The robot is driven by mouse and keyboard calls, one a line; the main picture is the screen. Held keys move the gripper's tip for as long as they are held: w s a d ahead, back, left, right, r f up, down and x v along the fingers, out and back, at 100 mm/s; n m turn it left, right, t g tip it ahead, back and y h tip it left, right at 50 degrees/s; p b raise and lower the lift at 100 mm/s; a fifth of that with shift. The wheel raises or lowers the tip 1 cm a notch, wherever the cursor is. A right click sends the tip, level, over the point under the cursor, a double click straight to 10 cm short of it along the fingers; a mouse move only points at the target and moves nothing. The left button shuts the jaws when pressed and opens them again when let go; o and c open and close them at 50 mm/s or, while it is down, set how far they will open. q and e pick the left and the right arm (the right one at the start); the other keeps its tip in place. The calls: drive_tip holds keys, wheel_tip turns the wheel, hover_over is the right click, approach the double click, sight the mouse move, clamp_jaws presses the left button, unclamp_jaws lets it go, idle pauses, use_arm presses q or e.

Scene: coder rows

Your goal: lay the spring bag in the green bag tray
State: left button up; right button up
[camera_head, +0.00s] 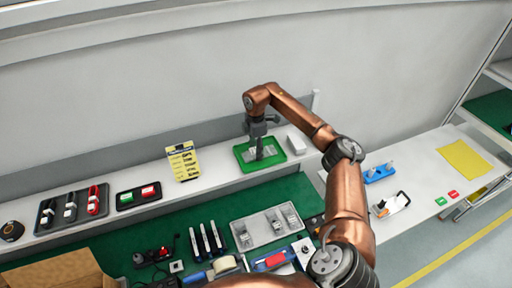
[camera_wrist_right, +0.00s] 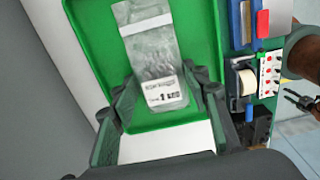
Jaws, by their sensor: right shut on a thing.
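The green bag tray (camera_head: 239,156) sits on the raised white shelf, below my right gripper (camera_head: 259,154), which points down into it. In the right wrist view the tray (camera_wrist_right: 95,45) fills the upper middle. The spring bag, a clear grey bag (camera_wrist_right: 150,55) with a white printed label, shows over the tray floor between the fingers of my right gripper (camera_wrist_right: 168,90). The right gripper is shut on the bag. Whether the bag's underside touches the floor is hard to tell. My left gripper does not show clearly in either view.
A small white block (camera_head: 297,144) stands just right of the tray. A yellow card stand (camera_head: 184,161) and a dark tray with red and green pieces (camera_head: 138,196) are to the left. A grey sectioned tray (camera_head: 266,227) lies on the green mat below.

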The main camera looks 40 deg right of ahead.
drive_tip(key=shift+f, duration=0.2)
drive_tip(key=o, duration=1.3)
drive_tip(key=shift+r, duration=0.1)
drive_tip(key=shift+r+b, duration=2.05)
drive_tip(key=shift+r, duration=4.05)
